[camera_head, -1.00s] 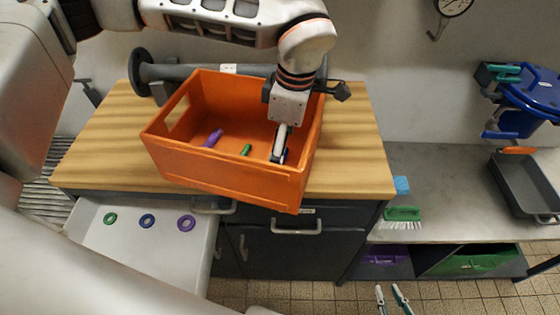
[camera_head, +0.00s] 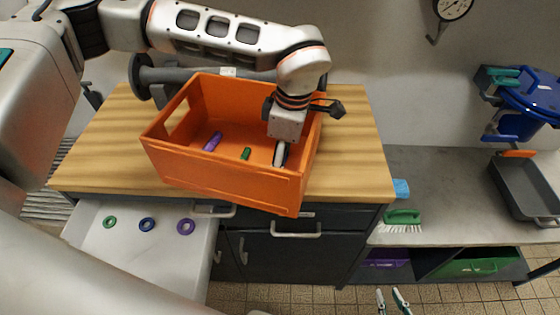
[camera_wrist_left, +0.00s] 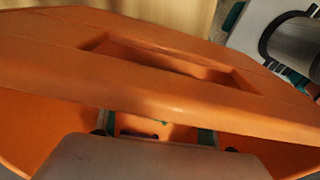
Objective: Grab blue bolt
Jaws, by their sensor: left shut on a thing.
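The orange crate (camera_head: 215,177) stands tilted to the view on the wooden worktop. My left gripper (camera_head: 281,156) reaches down into its right end, fingers low near the crate floor. It is shut on the blue bolt, which the fingers and crate wall mostly hide. In the left wrist view my left gripper (camera_wrist_left: 155,132) shows teal fingertips, with a small dark sliver between them. A purple bolt (camera_head: 213,141) and a green bolt (camera_head: 245,154) lie to its left in the crate. My right gripper (camera_head: 391,300) is open and empty at the bottom edge, above the floor.
An open drawer (camera_head: 122,255) holds green (camera_head: 109,222), blue (camera_head: 147,224) and purple (camera_head: 186,226) rings. A grey pipe (camera_head: 185,74) lies behind the crate. A green brush (camera_head: 402,219) and a grey tray (camera_head: 521,185) are on the right counter.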

